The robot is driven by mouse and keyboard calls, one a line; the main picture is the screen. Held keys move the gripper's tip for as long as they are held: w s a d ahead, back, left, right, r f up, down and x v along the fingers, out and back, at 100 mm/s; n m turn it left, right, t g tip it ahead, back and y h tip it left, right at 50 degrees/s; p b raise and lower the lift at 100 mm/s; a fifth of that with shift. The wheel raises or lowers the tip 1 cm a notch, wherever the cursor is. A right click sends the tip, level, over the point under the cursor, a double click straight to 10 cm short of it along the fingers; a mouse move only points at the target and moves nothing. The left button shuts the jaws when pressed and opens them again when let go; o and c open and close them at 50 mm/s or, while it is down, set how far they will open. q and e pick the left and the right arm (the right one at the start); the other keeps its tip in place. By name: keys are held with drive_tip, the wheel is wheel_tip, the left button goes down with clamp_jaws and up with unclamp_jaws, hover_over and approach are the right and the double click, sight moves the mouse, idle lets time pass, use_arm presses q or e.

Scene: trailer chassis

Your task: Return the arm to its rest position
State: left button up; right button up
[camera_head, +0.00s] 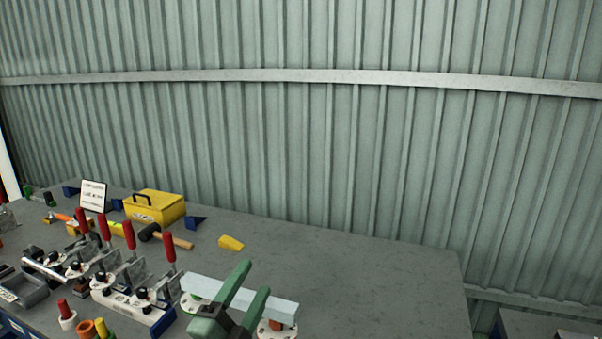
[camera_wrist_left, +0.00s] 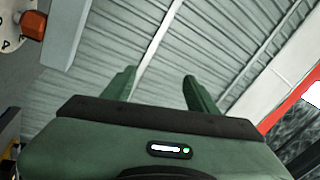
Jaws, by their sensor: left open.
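My left gripper (camera_head: 254,281) is green and stands at the bottom centre of the head view, over the near part of the workbench. Its two fingers are apart with nothing between them. In the left wrist view the fingers (camera_wrist_left: 160,80) are spread and empty against the corrugated wall. A pale grey bar (camera_head: 212,288) lies behind the fingers in the head view, partly hidden by them; I cannot tell whether they touch it. My right gripper is in neither view.
The grey workbench (camera_head: 370,275) is bare to the right. Red-handled toggle clamps (camera_head: 130,260) crowd its left side. A yellow toolbox (camera_head: 160,208), a mallet (camera_head: 170,237) and a yellow wedge (camera_head: 231,243) lie farther back. A corrugated wall (camera_head: 320,160) rises behind.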

use_arm(q)
drive_tip(key=s+a+f+n+g+y, duration=0.2)
drive_tip(key=a+f+n+y, duration=0.15)
drive_tip(key=f, duration=0.25)
drive_tip(key=s+a+f+n+g+y, duration=0.2)
drive_tip(key=a+f+n, duration=0.1)
drive_tip(key=f+n, duration=0.25)
drive_tip(key=s+a+f+n+g+y, duration=0.15)
drive_tip(key=s+f+n+g, duration=0.35)
drive_tip(key=s+f, duration=0.6)
drive_tip(key=s+a+f+n+g, duration=0.25)
drive_tip(key=s+f+g, duration=0.45)
drive_tip(key=s, duration=0.7)
wheel_tip(320, 180, down, 28)
drive_tip(key=s+g, duration=0.1)
drive_tip(key=s, duration=0.2)
drive_tip(key=s+a+f+g, duration=0.1)
drive_tip(key=s+a+f, duration=0.2)
drive_tip(key=s+f, duration=1.1)
drive_tip(key=shift+s+a+f+m+g, duration=0.3)
drive_tip(key=shift+s+a+m, duration=0.15)
drive_tip(key=shift+s, duration=0.35)
